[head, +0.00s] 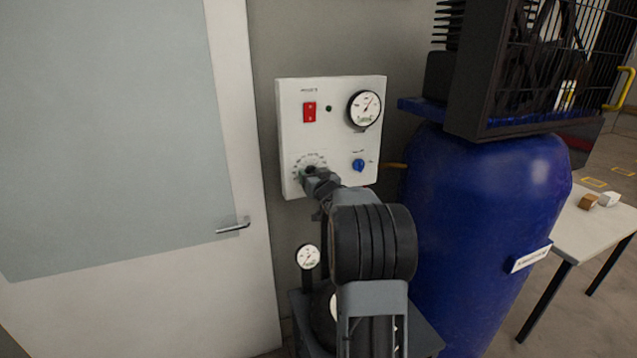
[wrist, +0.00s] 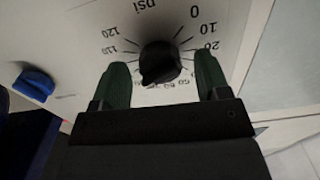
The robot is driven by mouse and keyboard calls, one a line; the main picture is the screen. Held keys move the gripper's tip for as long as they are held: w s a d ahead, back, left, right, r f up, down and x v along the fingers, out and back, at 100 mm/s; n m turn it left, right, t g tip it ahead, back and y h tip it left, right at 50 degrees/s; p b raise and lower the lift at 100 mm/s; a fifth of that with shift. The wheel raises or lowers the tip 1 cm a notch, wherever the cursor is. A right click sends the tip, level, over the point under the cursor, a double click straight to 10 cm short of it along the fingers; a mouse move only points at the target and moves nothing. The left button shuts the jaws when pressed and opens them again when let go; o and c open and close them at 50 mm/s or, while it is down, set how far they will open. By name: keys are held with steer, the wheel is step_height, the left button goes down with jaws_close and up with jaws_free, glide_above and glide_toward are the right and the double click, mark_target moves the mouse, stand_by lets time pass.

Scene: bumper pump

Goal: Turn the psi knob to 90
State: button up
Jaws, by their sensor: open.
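The psi knob (wrist: 158,62) is a black knob on a printed dial in the wrist view, where the dial appears upside down. Labels 0, 10 and 20 show on the right, 110 and 120 on the left. The labels along the bottom are partly hidden and hard to read. Where the knob points, I cannot tell surely. My gripper (wrist: 161,66) is open, with one green-padded finger on each side of the knob; a small gap seems to show on both sides. In the head view, my gripper (head: 312,176) covers most of the knob at the panel's lower left.
The white control panel (head: 334,140) also carries a red switch (head: 309,112), a round gauge (head: 364,108) and a blue knob (head: 358,165). A blue tank (head: 480,210) stands to the right. A door with a handle (head: 233,227) is at the left. A small gauge (head: 308,257) stands below the panel.

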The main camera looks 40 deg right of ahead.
steer(key=b+v, duration=0.3)
steer(key=v, duration=1)
steer(key=shift+s, duration=0.25)
steer(key=shift+a+f, duration=0.1)
steer(key=s+f+m+g+h, duration=0.2)
steer(key=s+f+g, duration=0.5)
steer(key=f+g, duration=0.3)
steer(key=s+a+f+n+g+y, duration=0.1)
steer(key=s+a, duration=0.4)
steer(key=a, duration=0.8)
steer(key=s+a+f+n+g+y, duration=0.1)
steer(key=s+a+n+y, duration=0.3)
steer(key=a, duration=0.9)
steer(key=shift+s+n+g+y, duration=0.3)
steer(key=shift+s+g+y, duration=0.2)
steer(key=shift+s+y, duration=0.2)
steer(key=shift+a, duration=0.1)
